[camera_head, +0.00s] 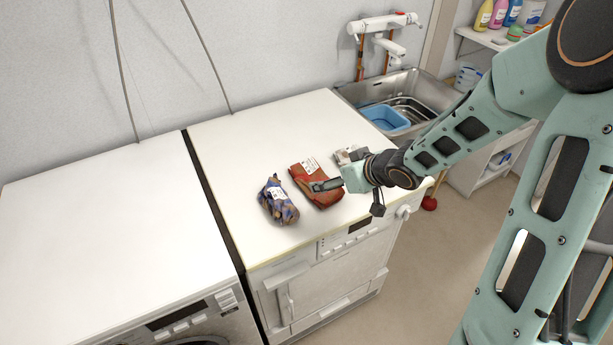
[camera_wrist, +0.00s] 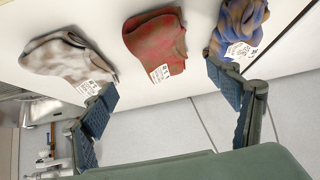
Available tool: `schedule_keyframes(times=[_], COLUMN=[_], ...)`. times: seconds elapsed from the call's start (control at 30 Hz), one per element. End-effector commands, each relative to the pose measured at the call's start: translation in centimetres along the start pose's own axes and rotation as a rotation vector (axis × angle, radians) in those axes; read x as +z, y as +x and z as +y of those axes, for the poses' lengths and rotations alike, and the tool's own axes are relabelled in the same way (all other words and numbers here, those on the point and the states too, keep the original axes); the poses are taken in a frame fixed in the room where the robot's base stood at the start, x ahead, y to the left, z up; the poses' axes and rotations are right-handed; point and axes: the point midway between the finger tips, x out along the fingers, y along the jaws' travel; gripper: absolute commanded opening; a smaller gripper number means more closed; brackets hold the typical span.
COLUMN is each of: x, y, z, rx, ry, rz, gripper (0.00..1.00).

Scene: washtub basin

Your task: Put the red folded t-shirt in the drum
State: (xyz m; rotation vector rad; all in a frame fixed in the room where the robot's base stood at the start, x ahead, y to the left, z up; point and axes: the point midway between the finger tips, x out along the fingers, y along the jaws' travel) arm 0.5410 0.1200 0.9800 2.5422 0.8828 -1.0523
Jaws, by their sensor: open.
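The red folded t-shirt (camera_head: 316,186) lies on top of the right-hand white machine, between two other folded garments. It has a white tag and shows in the wrist view (camera_wrist: 157,40) at the top middle. My gripper (camera_head: 335,173) is open and empty at the t-shirt's right side, with one finger overlapping it in the head view. In the wrist view the fingers (camera_wrist: 162,80) are spread wide, with the red shirt ahead between them. I cannot tell whether they touch it. The inside of a drum is not in view; only the top of a round door (camera_head: 205,341) shows on the left machine.
A blue-orange garment (camera_head: 278,201) lies left of the red one, and a grey-white garment (camera_wrist: 63,62) lies on its other side. The left machine top (camera_head: 95,240) is bare. A metal sink (camera_head: 430,90) with a blue basin (camera_head: 384,118) stands behind right.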

Motion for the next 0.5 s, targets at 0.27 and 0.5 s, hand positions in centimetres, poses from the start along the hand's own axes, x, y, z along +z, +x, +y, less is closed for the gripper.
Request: schedule_keyframes(times=[0.27, 0.5], x=[0.2, 0.2], y=[4.5, 6.0], z=[-0.2, -0.3], rx=[-0.003, -0.003], ry=[-0.002, -0.002], rz=[0.0, 0.0], gripper=[0.81, 0.81])
